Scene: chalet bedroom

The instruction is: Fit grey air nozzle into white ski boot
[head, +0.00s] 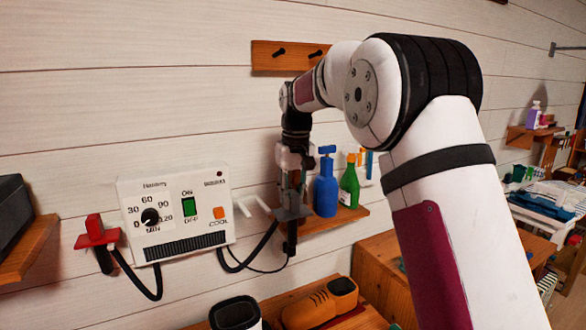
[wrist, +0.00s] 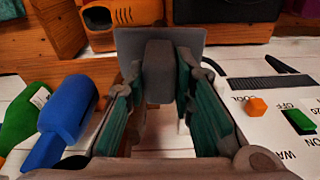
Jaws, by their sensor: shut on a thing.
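My gripper (head: 291,186) is shut on the grey air nozzle (head: 293,213), in front of the wall to the right of the dryer panel. The nozzle has a flat grey plate and a dark tube pointing down. In the wrist view, the nozzle's grey block and plate (wrist: 160,72) sit between the green-padded fingers of my gripper (wrist: 160,92). The white ski boot (head: 237,314) stands low at the bottom edge, with its dark opening up and most of its body cut off. The nozzle is above it and to its right, apart from it.
An orange shoe (head: 320,302) stands beside the boot on a wooden surface. The dryer panel (head: 178,212) is on the wall, with a red nozzle (head: 96,233) at its left. A blue bottle (head: 326,185) and green bottle (head: 349,184) stand on a small shelf close to my gripper.

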